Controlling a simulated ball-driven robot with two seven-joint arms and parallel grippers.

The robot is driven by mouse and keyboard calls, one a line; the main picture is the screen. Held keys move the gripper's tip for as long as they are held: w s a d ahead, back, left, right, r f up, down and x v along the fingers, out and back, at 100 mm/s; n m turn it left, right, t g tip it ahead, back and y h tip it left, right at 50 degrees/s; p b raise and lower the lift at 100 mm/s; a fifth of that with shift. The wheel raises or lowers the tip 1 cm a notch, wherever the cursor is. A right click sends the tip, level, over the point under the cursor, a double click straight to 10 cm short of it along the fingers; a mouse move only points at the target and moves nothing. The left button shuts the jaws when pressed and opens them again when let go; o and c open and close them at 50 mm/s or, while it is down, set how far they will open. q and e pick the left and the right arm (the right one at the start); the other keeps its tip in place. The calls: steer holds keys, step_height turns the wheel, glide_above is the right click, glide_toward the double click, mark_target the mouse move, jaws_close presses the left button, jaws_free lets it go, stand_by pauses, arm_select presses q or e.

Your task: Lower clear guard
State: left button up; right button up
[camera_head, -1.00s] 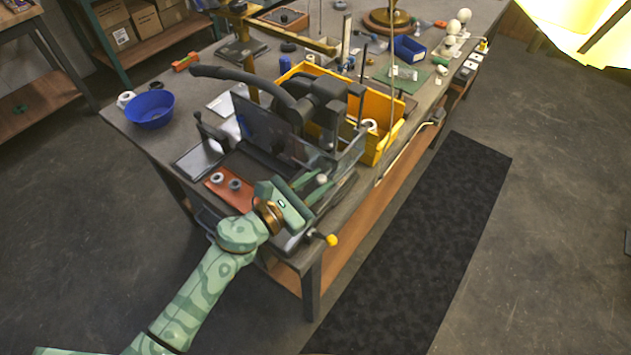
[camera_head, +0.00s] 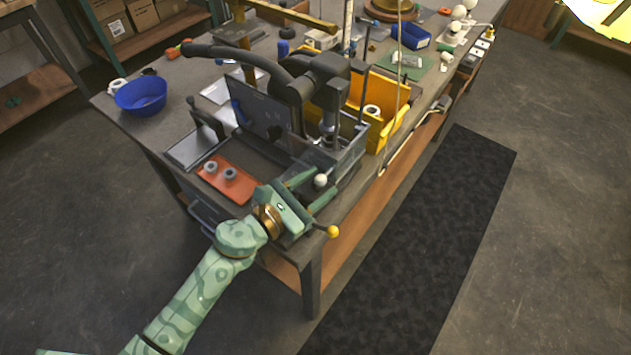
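The clear guard (camera_head: 345,158) is a see-through panel at the front right of the dark bench press (camera_head: 318,80); its edges are faint. A small white ball knob (camera_head: 320,181) sits just below it. My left gripper (camera_head: 319,185), green, reaches in from the lower left at the table's front corner. Its fingers are apart, one on each side of the white knob, with gaps visible; I cannot tell whether either touches it. My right gripper is out of view.
An orange-red plate with two grey rings (camera_head: 229,178) lies left of my gripper. A yellow-knobbed lever (camera_head: 332,232) sticks out at the table's front edge.

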arm_select(q)
steer(key=shift+r, duration=0.15)
steer(key=b+v, duration=0.2)
steer(key=v, duration=1.4)
steer(key=shift+a, duration=0.1)
